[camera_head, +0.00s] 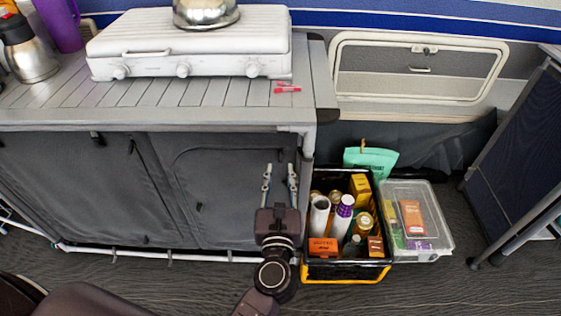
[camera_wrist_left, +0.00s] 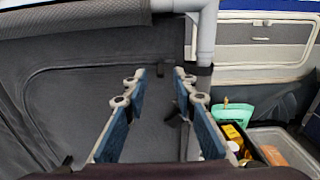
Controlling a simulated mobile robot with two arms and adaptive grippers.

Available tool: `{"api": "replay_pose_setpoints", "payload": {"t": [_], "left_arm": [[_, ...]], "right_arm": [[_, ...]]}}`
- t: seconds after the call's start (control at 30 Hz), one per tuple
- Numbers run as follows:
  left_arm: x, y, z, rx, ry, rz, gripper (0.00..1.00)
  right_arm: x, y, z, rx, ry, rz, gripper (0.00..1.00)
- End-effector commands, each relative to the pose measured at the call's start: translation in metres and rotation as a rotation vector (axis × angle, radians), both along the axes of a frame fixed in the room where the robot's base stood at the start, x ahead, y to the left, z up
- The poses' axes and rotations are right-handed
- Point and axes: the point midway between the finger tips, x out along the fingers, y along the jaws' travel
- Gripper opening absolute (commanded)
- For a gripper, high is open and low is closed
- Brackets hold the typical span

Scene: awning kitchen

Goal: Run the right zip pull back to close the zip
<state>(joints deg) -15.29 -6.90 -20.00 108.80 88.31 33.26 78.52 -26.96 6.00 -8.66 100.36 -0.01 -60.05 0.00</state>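The grey fabric front of the kitchen unit (camera_head: 60,190) has a curved zip line around its right panel (camera_head: 215,190). A small dark pull (camera_head: 199,206) hangs low on this panel. It also shows at the lower left of the left wrist view (camera_wrist_left: 67,160). My left gripper (camera_head: 280,168) is open in front of the panel's right edge, with empty space between its fingers. In the left wrist view, a small dark tab (camera_wrist_left: 161,70) and a dark strap (camera_wrist_left: 173,116) show between the fingers (camera_wrist_left: 158,78). I cannot tell which is the right zip pull. My right gripper is not in view.
A black crate (camera_head: 345,268) of bottles and boxes stands right of my left gripper, beside a clear lidded box (camera_head: 437,240). A white stove (camera_head: 190,50) sits on the slatted worktop (camera_head: 50,100). The unit's grey corner post (camera_head: 308,150) stands close right of the fingers.

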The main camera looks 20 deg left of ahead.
Motion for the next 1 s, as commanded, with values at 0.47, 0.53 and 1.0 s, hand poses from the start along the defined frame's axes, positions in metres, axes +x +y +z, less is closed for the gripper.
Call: {"api": "replay_pose_setpoints", "payload": {"t": [0.47,0.53,1.0], "left_arm": [[0.046,0.012,-0.001,0.004,0.001,-0.002,0.25],[0.046,0.013,-0.001,0.004,0.002,-0.002,0.25],[0.045,0.013,-0.001,0.005,0.001,-0.003,0.0]], "right_arm": [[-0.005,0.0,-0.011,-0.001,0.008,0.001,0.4],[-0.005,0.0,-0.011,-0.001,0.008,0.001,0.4],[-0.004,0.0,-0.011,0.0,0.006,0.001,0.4]]}}
